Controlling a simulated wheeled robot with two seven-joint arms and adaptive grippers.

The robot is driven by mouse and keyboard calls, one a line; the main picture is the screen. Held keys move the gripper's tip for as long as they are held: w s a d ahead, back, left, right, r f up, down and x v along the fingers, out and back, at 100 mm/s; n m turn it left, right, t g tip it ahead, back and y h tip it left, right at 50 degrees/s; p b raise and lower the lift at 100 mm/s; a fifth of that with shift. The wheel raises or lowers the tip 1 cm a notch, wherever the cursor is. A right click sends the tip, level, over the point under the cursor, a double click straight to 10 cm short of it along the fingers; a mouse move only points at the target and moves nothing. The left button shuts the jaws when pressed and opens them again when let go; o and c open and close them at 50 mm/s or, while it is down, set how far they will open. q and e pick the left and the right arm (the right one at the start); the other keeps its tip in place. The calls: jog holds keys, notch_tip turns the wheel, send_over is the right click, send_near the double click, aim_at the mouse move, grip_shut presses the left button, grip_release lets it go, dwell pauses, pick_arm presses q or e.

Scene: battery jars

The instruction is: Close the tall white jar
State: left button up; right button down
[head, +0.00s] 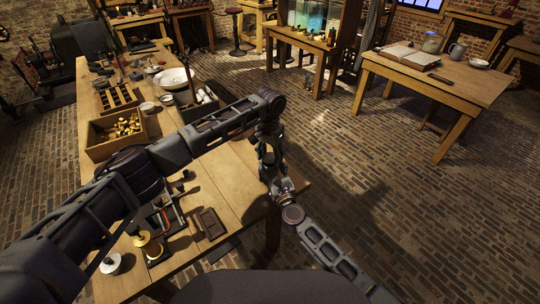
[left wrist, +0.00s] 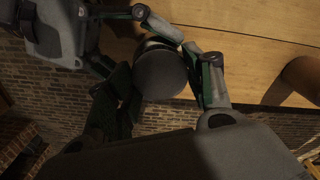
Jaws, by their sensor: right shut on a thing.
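In the left wrist view a round thing with a flat grey end (left wrist: 162,74), which I take to be the tall white jar, sits between the two grippers. Shadow hides its colour, and I cannot tell whether its lid is on. My left gripper (head: 266,158) points down in the head view. Its fingers stand apart on either side of the round end; contact is unclear. My right gripper (head: 280,185) comes in from the lower right and is shut on the jar's body, just beyond the left gripper. In the head view the grippers hide the jar.
The grippers are at the right edge of the long wooden table (head: 215,177). A crate (head: 103,153) of brass pieces, a white bowl (head: 172,78), a brown block (head: 211,223) and a white-topped pot (head: 111,263) are on it.

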pick_arm(q)
jog(key=c, duration=0.4)
jog(key=o, duration=1.2)
jog(key=shift+r, duration=0.1)
jog(key=shift+r, duration=5.9)
pick_arm(e)
jog(key=shift+c, duration=1.5)
grip_release()
jog(key=shift+s, duration=0.2)
jog(key=v, duration=1.1)
jog(key=shift+s, duration=0.3)
